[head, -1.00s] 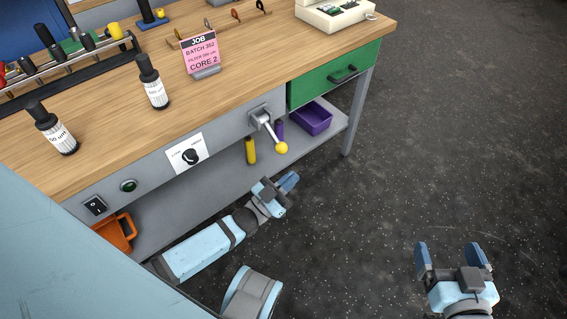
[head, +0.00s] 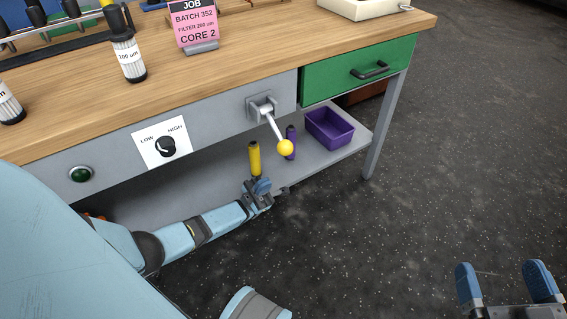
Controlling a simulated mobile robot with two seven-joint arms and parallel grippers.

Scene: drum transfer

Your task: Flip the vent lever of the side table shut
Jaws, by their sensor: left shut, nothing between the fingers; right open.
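The vent lever (head: 273,127) is a grey metal rod with a yellow ball knob (head: 285,148), mounted on a grey plate (head: 261,106) on the front of the side table (head: 210,122). The rod points down and slightly right, out from the panel. My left gripper (head: 263,186) is shut and empty, below and a little left of the knob in the picture, apart from it. My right gripper (head: 503,278) is open and empty at the lower right, over the floor, far from the lever.
A green drawer (head: 340,76) lies right of the lever. A dial (head: 165,147) and a green button (head: 80,174) sit to its left. The lower shelf holds a yellow cylinder (head: 254,158), a purple cylinder (head: 291,141) and a purple bin (head: 331,126). Open floor lies right.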

